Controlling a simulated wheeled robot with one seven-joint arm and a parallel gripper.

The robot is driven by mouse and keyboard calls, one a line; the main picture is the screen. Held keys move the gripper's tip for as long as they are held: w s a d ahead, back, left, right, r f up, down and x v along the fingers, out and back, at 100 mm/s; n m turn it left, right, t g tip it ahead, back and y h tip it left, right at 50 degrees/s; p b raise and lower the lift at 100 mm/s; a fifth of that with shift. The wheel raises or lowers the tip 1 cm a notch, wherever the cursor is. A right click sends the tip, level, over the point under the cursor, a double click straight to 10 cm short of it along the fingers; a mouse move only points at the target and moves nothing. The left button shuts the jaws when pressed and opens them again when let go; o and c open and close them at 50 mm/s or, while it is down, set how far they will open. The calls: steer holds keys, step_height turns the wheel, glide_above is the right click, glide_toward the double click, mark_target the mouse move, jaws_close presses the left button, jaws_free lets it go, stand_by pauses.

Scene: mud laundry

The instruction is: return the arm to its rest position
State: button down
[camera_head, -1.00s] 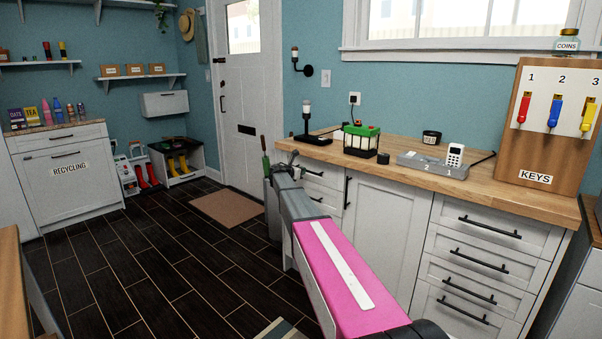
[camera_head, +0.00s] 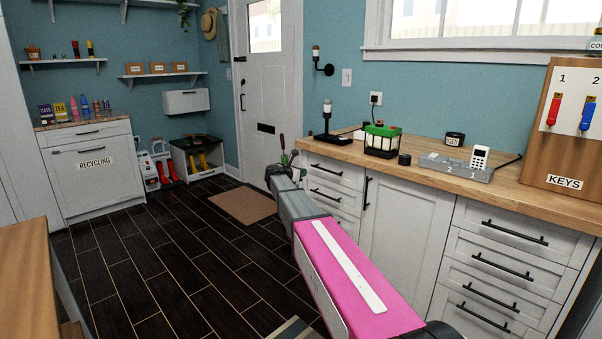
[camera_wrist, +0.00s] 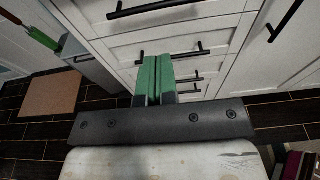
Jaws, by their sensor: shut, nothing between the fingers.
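My gripper (camera_wrist: 152,80) shows in the wrist view with its two green fingers side by side and touching, with nothing between them. It points toward the white drawer fronts (camera_wrist: 200,40) of the counter, apart from them as far as I can tell. In the head view my arm (camera_head: 345,265), with its pink link, reaches forward from the lower right toward the left end of the counter. The gripper's fingertips are mostly hidden behind the arm there.
The wooden counter (camera_head: 510,190) runs along the right, carrying a green-topped lantern (camera_head: 381,141) and a grey tray (camera_head: 455,168). A wooden edge (camera_head: 25,270) is close at lower left. Dark floor (camera_head: 150,250) lies open between, with a brown mat (camera_head: 243,205) before the door (camera_head: 270,100).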

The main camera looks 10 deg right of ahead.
steer(key=s+d+f+m+g+y, duration=0.1)
steer(key=s+f+m+g+y, duration=0.15)
steer(key=s+f+m, duration=0.65)
steer(key=s+f+m+g+y, duration=0.25)
steer(key=s+f, duration=0.55)
steer(key=s, duration=0.5)
steer(key=s+a+f+m+g+y, duration=0.2)
steer(key=s+m, duration=0.4)
steer(key=s, duration=0.6)
steer(key=s+a+f+m+g+y, duration=0.1)
steer(key=s+a+f+m+y, duration=0.3)
steer(key=s, duration=0.7)
step_height(320, 180, down, 2)
steer(key=m+y, duration=0.2)
steer(key=m, duration=0.1)
steer(key=shift+s+f+g, duration=0.2)
steer(key=shift+s+g, duration=0.2)
